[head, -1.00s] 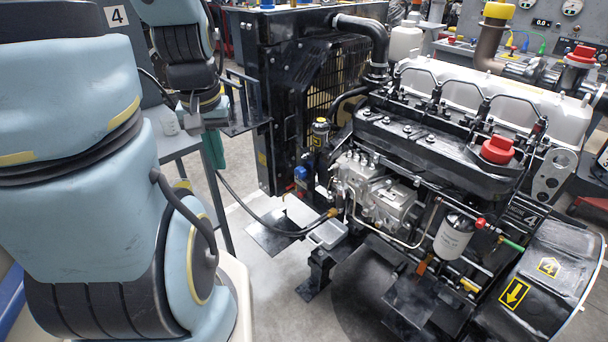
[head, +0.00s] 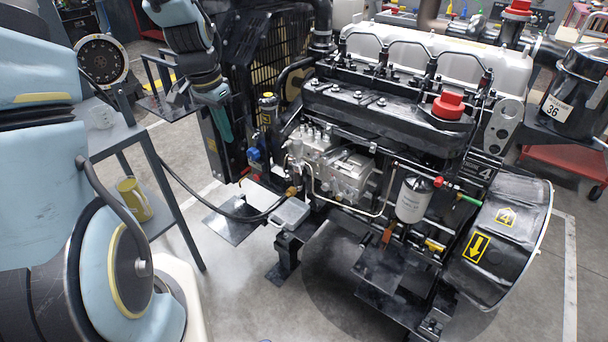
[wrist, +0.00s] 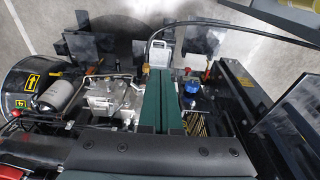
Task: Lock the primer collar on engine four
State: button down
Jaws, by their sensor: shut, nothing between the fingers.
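Engine four (head: 400,120) stands in the middle of the head view, with a "4" on its side and on the black flywheel housing (head: 505,230). I cannot tell for certain which part is the primer collar. A blue-capped part (head: 253,155) sits lower left and also shows in the wrist view (wrist: 191,90). In the wrist view the fingers (wrist: 160,74) point toward the pump side.
A black hose (head: 205,212) runs from the engine toward the left. A grey shelf stand (head: 125,140) with a yellow mug (head: 135,198) is at left. The radiator (head: 270,60) is behind my gripper. A drum marked 36 (head: 575,95) is at right.

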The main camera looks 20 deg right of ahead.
aim_at(299, 166)
jog(key=w+d+f+m+h+b, duration=0.1)
jog(key=d+f+m, duration=0.3)
jog(key=d, duration=0.4)
jog(key=w+d+f+m+g+h+b, duration=0.1)
jog(key=d+f+m, duration=0.3)
jog(key=d, duration=0.5)
jog(key=shift+w+d+f+m+g+b, duration=0.2)
jog(key=shift+d+f+m+g+b, duration=0.1)
jog(key=shift+f, duration=0.45)
jog(key=p+x, duration=0.3)
jog(key=x, duration=0.7)
